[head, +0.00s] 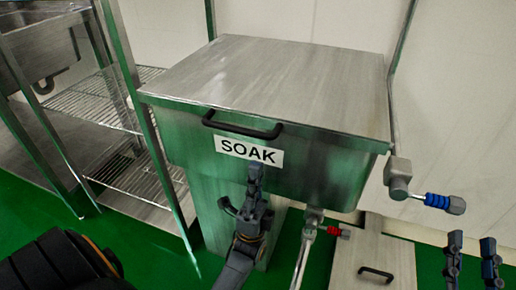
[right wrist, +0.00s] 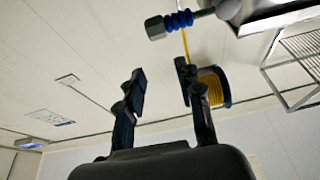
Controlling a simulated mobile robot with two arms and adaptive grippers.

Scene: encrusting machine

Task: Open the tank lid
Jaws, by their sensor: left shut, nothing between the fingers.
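The steel tank (head: 190,145) stands in the middle of the head view, with a "SOAK" label on its front. Its flat lid (head: 270,75) lies shut on top. A black bar handle (head: 240,130) sits on the front, just below the lid edge. My left gripper (head: 255,172) is shut and empty, pointing up in front of the label's lower edge and below the handle. My right gripper (head: 473,245) is open and empty at the lower right, apart from the tank; its two spread fingers also show in the right wrist view (right wrist: 165,85).
A blue-handled valve (head: 438,201) sticks out at the tank's right; a red-handled valve (head: 333,231) is below. A wire shelf rack (head: 125,115) stands at left. A low steel box (head: 375,255) has a black handle. A yellow reel (right wrist: 212,87) shows behind a right finger.

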